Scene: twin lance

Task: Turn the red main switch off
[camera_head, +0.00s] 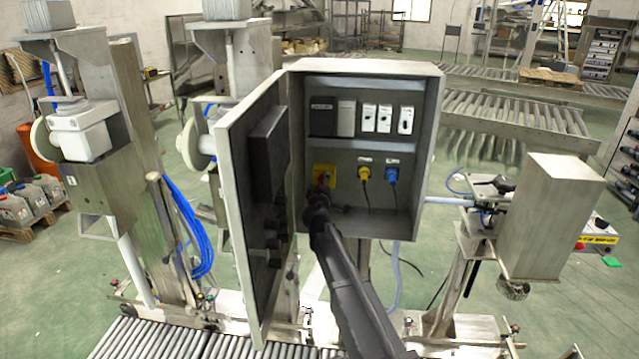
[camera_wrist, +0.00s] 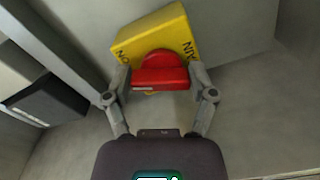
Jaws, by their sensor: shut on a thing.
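The red main switch (camera_wrist: 158,72) sits on a yellow plate (camera_wrist: 150,32) on the back wall of the open cabinet. My gripper (camera_wrist: 160,80) has one finger on each side of the red knob and is shut on it in the wrist view. The knob's bar lies roughly level across the wrist picture, while the yellow plate is tilted. In the head view the yellow plate (camera_head: 325,171) shows at the cabinet's lower left. There my gripper (camera_head: 318,194) reaches in from below and hides much of the red knob.
The cabinet door (camera_head: 258,190) stands open to the left of my arm. Beside the switch are a yellow socket (camera_head: 363,173) and a blue socket (camera_head: 391,175) with cables. Black and white modules (camera_head: 346,118) line the upper row. The cabinet's right wall (camera_head: 426,150) bounds the space.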

